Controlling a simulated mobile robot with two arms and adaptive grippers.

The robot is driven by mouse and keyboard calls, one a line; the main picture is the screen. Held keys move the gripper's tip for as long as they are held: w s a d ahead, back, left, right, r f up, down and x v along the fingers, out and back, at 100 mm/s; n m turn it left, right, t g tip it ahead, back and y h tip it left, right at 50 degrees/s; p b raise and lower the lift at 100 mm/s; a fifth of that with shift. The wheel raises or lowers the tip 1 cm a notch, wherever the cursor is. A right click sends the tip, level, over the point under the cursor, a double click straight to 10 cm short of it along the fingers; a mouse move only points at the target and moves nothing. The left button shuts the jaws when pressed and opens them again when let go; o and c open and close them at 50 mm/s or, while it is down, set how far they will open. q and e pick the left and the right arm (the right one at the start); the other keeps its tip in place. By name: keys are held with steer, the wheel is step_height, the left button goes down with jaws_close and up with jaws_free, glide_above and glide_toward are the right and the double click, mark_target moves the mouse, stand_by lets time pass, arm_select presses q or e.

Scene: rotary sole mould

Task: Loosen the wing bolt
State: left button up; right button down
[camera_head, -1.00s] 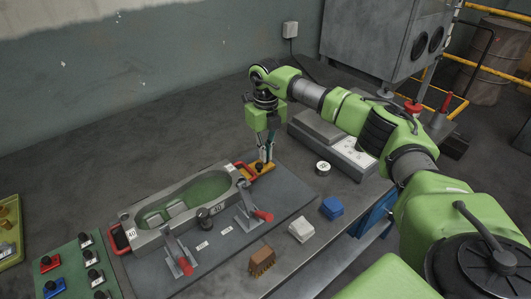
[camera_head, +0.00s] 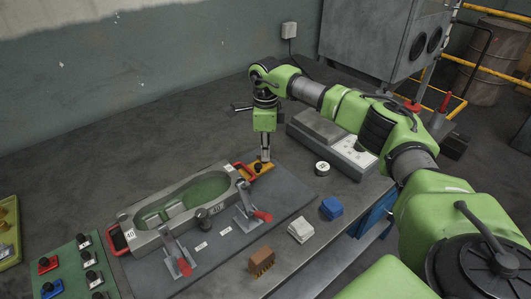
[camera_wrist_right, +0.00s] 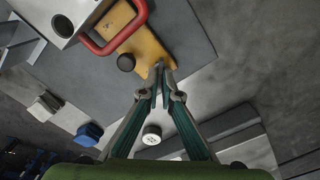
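The sole mould (camera_head: 190,200) lies on a dark plate on the bench, with a yellow bracket (camera_head: 262,170) at its far right end. The bracket (camera_wrist_right: 150,48) also shows in the right wrist view, with a dark round knob (camera_wrist_right: 126,62) on it beside the fingers. My right gripper (camera_head: 265,158) points straight down at the bracket. In the right wrist view its fingertips (camera_wrist_right: 160,70) are nearly together at the bracket's end, with a narrow gap. The wing bolt appears to be between the tips, which hide most of it. My left gripper is out of view.
Red handles (camera_head: 245,172) sit at the mould's ends. Two toggle clamps with red grips (camera_head: 263,215) stand along its front. A blue block (camera_head: 331,208), a white block (camera_head: 301,229), a brush (camera_head: 262,260) and a round white-topped piece (camera_head: 322,168) lie to the right.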

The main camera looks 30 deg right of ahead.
steer(key=n, duration=0.3)
steer(key=shift+w+n, duration=0.15)
steer(key=shift+n, duration=1.95)
steer(key=c, duration=2.3)
jaws_free()
steer(key=shift+r, duration=0.15)
step_height(320, 180, up, 12)
steer(key=shift+f, duration=0.1)
